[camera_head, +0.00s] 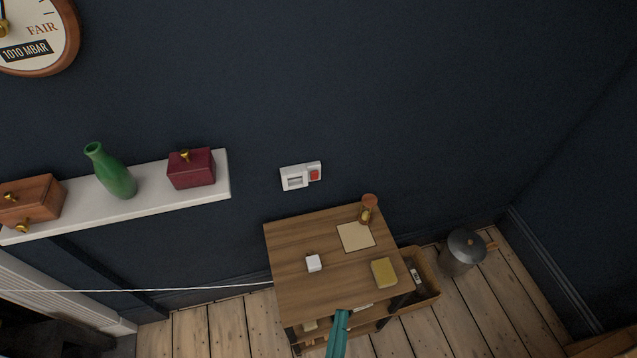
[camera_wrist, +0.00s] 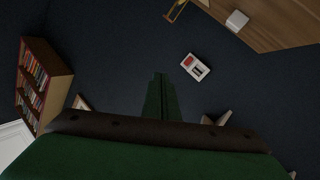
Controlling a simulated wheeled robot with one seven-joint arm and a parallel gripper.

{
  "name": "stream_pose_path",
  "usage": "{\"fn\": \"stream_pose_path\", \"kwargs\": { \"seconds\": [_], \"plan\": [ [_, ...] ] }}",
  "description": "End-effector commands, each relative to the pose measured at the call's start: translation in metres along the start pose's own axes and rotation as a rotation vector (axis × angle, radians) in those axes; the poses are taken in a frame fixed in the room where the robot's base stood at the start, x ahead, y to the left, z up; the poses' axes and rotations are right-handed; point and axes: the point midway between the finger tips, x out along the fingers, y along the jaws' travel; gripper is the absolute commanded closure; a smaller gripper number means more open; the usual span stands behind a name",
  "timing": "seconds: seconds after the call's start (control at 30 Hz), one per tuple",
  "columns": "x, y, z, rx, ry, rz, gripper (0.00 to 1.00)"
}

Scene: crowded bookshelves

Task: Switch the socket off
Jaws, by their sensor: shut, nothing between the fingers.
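The socket (camera_head: 300,176) is a white wall plate on the dark blue wall, above the wooden side table. A red switch (camera_head: 314,175) sits at its right end in the head view. In the wrist view the socket (camera_wrist: 195,67) appears tilted, right of and beyond my fingertips, with the red switch (camera_wrist: 187,61) at its upper left. My gripper (camera_wrist: 160,78) is shut and empty, pointing toward the wall, apart from the socket. In the head view a teal part of my gripper (camera_head: 341,318) shows at the table's front edge.
A white shelf (camera_head: 150,205) with a green vase (camera_head: 112,172) and boxes is left. The wall around the socket is clear.

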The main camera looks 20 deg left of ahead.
Motion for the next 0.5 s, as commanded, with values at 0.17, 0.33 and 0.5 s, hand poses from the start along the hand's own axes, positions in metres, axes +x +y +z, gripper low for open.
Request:
{"fn": "stream_pose_path", "kwargs": {
  "seconds": [0.17, 0.33, 0.5],
  "plan": [
    [0.06, -0.015, -0.004, -0.252, 0.151, -0.027, 1.0],
    [0.117, -0.032, -0.008, -0.492, 0.275, -0.06, 1.0],
    [0.174, -0.048, -0.01, -0.725, 0.377, -0.096, 1.0]
  ]
}}
